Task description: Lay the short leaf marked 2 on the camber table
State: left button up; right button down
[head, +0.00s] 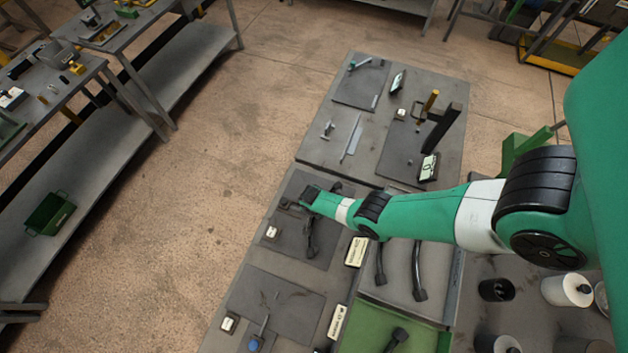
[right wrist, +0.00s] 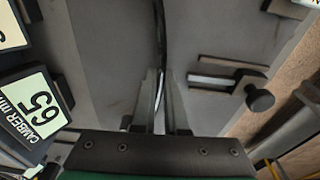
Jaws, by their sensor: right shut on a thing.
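My right gripper (head: 308,196) reaches in from the right in the head view, low over a dark mat on the near bench. In the right wrist view its two fingers (right wrist: 160,100) are shut on a thin dark strip (right wrist: 160,35), seen nearly edge-on and running away up the picture. No number shows on the strip, so I cannot tell whether it is the leaf marked 2. A dark curved bar (head: 311,240) lies below the gripper in the head view. My left gripper is not in view.
A slotted bracket with a black knob (right wrist: 259,98) stands right of the fingers. A display showing 0 (head: 428,168) and a dark upright post (head: 441,130) stand on the far board. Cream label plates (head: 355,252) lie along the bench. Dark bars (head: 418,275) lie to the right.

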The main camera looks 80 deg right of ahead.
jog(key=shift+s+f, duration=0.1)
jog(key=shift+f, duration=0.1)
dwell(0.7)
jog(key=c, duration=0.9)
grip_release()
jog(key=shift+o, duration=0.3)
jog(key=shift+s, duration=0.1)
jog(key=o, duration=0.5)
jog(key=shift+c, duration=0.2)
notch_tip(320, 180, up, 8)
jog(key=p, duration=0.7)
jog(key=shift+p, duration=0.35)
